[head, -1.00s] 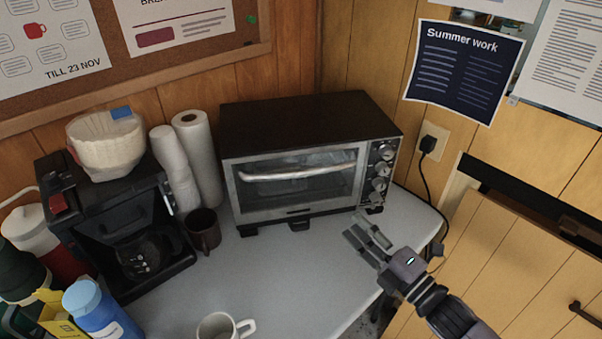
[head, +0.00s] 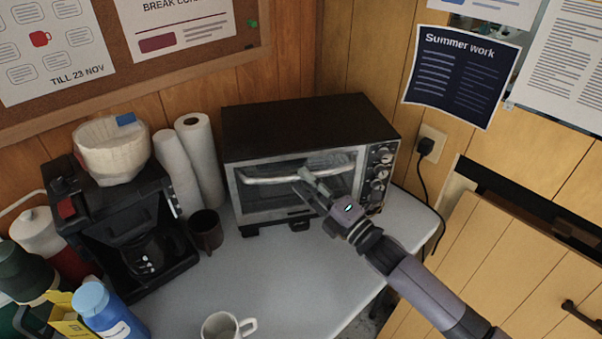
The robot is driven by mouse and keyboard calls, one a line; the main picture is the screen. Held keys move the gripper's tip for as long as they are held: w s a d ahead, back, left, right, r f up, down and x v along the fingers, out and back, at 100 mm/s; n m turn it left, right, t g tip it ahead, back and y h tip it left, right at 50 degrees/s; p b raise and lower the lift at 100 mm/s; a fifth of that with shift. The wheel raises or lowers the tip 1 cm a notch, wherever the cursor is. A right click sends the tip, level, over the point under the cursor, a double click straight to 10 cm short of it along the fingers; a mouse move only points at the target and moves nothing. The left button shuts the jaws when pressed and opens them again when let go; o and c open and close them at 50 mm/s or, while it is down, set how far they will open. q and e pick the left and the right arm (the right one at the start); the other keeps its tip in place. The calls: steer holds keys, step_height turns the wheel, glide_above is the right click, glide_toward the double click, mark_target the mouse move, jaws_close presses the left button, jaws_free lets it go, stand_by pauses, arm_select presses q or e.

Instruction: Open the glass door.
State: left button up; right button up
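The toaster oven (head: 305,130) stands at the back of the grey table, with a black top and knobs on its right side. Its glass door (head: 262,202) is closed, with a pale horizontal handle (head: 268,180) along the top. My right gripper (head: 305,180) is in front of the door's right half, its fingers reaching up to the handle. The fingers look parted, but I cannot tell whether they touch the handle or have it between them. My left gripper is not in view.
A black coffee maker (head: 115,225), paper rolls (head: 199,160) and a dark mug (head: 206,231) stand left of the oven. A white mug (head: 222,326) is at the front edge. The table (head: 270,275) before the oven is clear.

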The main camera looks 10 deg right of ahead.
steer(key=shift+x, duration=1.25)
steer(key=shift+c, duration=0.4)
jaws_close()
